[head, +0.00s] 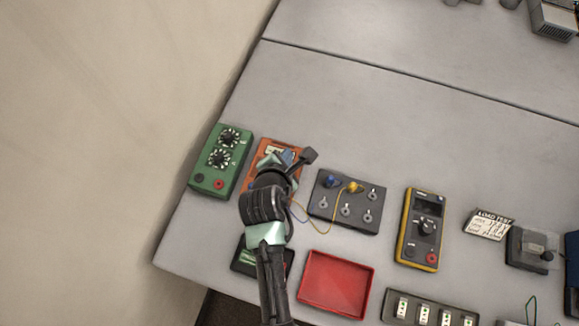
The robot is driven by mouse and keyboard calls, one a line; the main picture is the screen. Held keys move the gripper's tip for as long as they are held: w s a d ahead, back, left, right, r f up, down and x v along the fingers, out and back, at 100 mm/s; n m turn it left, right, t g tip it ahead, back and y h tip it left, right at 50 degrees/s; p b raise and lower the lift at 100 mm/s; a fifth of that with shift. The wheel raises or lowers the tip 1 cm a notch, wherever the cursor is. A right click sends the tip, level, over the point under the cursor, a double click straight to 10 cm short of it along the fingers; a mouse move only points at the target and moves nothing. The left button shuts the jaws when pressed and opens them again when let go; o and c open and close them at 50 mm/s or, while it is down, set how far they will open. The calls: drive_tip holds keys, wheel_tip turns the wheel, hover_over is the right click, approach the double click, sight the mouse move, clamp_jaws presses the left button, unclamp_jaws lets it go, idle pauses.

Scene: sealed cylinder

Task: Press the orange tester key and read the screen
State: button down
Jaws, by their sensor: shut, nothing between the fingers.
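The orange tester (262,147) lies on the grey table between a green box and a dark terminal board. My gripper (284,160) is over it, and my arm reaches up to it from the bottom of the picture. My gripper is shut and holds nothing. My gripper and wrist hide most of the tester. I cannot make out the orange key or read the screen, and I cannot tell whether the fingertips touch the tester.
The green dial box (207,177) stands close on the left. The terminal board (326,211) with thin wires is close on the right. A red tray (337,285), a yellow meter (408,240) and a load test card (488,224) lie around.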

drive_tip(key=shift+f, duration=0.1)
wheel_tip(320, 180, down, 7)
drive_tip(key=b, duration=0.8)
drive_tip(key=shift+f+b, duration=0.35)
drive_tip(key=shift+f, duration=0.45)
drive_tip(key=shift+f, duration=0.1)
idle(1.0)
drive_tip(key=shift+f, duration=0.3)
drive_tip(key=shift+f, duration=0.4)
idle(0.8)
drive_tip(key=shift+r, duration=0.15)
drive_tip(key=shift+r+p, duration=0.7)
drive_tip(key=shift+p, duration=0.15)
